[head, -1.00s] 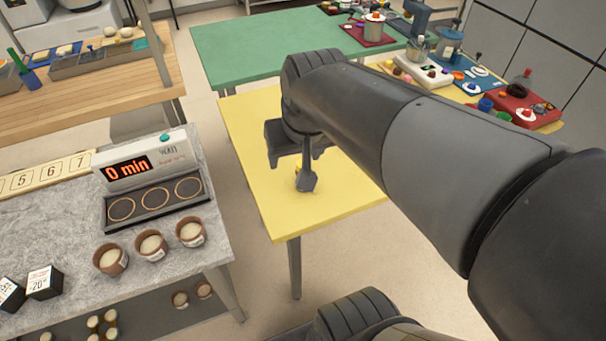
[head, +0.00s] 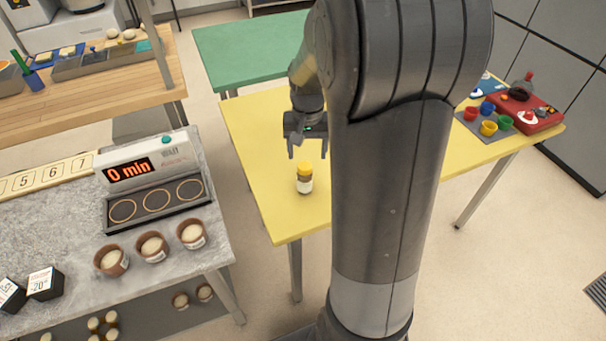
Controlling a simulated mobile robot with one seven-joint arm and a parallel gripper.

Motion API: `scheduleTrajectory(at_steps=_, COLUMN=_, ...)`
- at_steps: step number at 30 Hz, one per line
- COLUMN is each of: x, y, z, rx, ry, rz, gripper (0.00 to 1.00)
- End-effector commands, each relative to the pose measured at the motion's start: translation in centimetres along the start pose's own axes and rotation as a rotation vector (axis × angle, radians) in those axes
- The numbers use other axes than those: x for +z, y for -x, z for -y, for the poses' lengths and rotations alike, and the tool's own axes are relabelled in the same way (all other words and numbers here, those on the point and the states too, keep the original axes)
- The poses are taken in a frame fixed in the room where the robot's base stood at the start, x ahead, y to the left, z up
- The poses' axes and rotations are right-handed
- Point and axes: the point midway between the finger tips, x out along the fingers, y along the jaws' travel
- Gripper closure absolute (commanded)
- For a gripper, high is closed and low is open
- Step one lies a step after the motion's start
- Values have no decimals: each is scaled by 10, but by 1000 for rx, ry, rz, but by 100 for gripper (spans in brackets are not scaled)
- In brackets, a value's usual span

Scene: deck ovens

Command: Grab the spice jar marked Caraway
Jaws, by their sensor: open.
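A small spice jar (head: 305,178) with a yellow cap and a pale label stands upright on the yellow table (head: 262,178), near its left front part. The writing on its label is too small to read. My gripper (head: 307,156) is open and empty, its fingers pointing down. In the picture it shows just above and behind the jar, apart from it. My arm hides the middle of the yellow table.
A grey counter (head: 205,255) at the left carries a timer unit (head: 140,170) and several brown cups. Coloured cups and a red board (head: 535,112) lie at the yellow table's right end. A green table (head: 235,55) stands behind. The table around the jar looks clear.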

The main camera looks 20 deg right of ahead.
Motion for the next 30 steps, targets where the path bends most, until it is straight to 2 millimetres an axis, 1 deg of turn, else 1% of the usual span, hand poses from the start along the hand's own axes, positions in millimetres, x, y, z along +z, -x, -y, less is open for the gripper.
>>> scheduleTrajectory(at_steps=1, x=1, y=-10, z=0, rx=1, ry=0, rz=4, gripper=36)
scheduleTrajectory(at_steps=4, x=1, y=-26, z=0, rx=1, ry=1, rz=4, gripper=36)
scheduleTrajectory(at_steps=6, x=1, y=-33, z=0, rx=0, ry=1, rz=2, gripper=36)
scheduleTrajectory(at_steps=11, x=2, y=-44, z=1, rx=0, ry=1, rz=2, gripper=36)
scheduleTrajectory(at_steps=14, x=3, y=-57, z=4, rx=0, ry=1, rz=3, gripper=36)
scheduleTrajectory(at_steps=18, x=4, y=-79, z=6, rx=0, ry=1, rz=3, gripper=36)
scheduleTrajectory(at_steps=21, x=3, y=-88, z=6, rx=0, ry=1, rz=1, gripper=36)
scheduleTrajectory(at_steps=24, x=3, y=-92, z=6, rx=0, ry=1, rz=1, gripper=36)
scheduleTrajectory(at_steps=30, x=3, y=-92, z=6, rx=-1, ry=1, rz=0, gripper=37)
